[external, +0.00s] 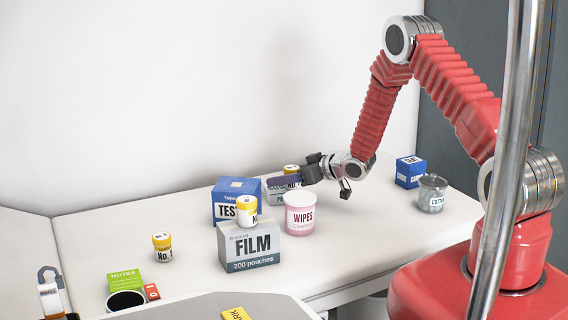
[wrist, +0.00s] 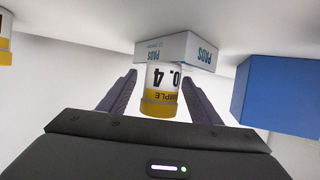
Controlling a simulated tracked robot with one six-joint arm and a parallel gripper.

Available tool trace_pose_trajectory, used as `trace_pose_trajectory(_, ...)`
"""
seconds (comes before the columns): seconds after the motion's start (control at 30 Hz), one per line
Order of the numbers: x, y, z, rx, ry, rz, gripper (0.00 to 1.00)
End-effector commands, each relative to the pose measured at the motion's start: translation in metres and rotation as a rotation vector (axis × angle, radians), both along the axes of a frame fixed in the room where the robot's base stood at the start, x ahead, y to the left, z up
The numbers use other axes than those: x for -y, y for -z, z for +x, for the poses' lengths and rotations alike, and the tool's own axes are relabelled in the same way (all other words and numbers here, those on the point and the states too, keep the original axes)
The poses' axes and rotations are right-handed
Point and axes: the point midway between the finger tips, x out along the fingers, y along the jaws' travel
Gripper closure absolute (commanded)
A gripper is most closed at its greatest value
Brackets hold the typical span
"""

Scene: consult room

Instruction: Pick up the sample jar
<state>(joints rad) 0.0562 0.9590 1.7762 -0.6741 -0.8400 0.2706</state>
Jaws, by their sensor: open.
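Three yellow-lidded sample jars show in the external view. One (external: 291,169) stands on the grey-and-white PADS box (external: 275,188), partly hidden behind my gripper (external: 285,182). Another (external: 246,211) stands on the FILM box, and a third (external: 162,247) stands on the bench at left. In the wrist view, which is upside down, my gripper (wrist: 160,76) is open, with one finger on each side of a jar marked 4 (wrist: 161,92) against the PADS box (wrist: 176,48). Gaps show between jar and fingers. Part of another jar (wrist: 5,40) shows at the upper left.
The FILM box (external: 249,252), blue TEST box (external: 228,216) and pink WIPES tub (external: 299,221) crowd close to my gripper. A blue box (external: 409,175) and glass jar (external: 432,200) stand at right. The bench (external: 365,235) is clear between.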

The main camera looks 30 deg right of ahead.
Motion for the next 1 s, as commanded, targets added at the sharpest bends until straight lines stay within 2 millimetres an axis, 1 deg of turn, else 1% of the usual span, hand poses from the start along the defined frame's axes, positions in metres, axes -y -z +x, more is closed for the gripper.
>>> trace_pose_trajectory(0.1,-0.0047,0.0044,0.0081,0.0,-0.001,0.0,0.42)
trace_pose_trajectory(0.2,-0.0055,0.0047,0.0107,0.001,0.0,0.0,0.42)
trace_pose_trajectory(0.7,-0.0052,0.0046,0.0104,0.0,0.0,0.0,0.43)
trace_pose_trajectory(1.0,-0.0051,0.0046,0.0103,0.0,0.0,0.0,0.64)
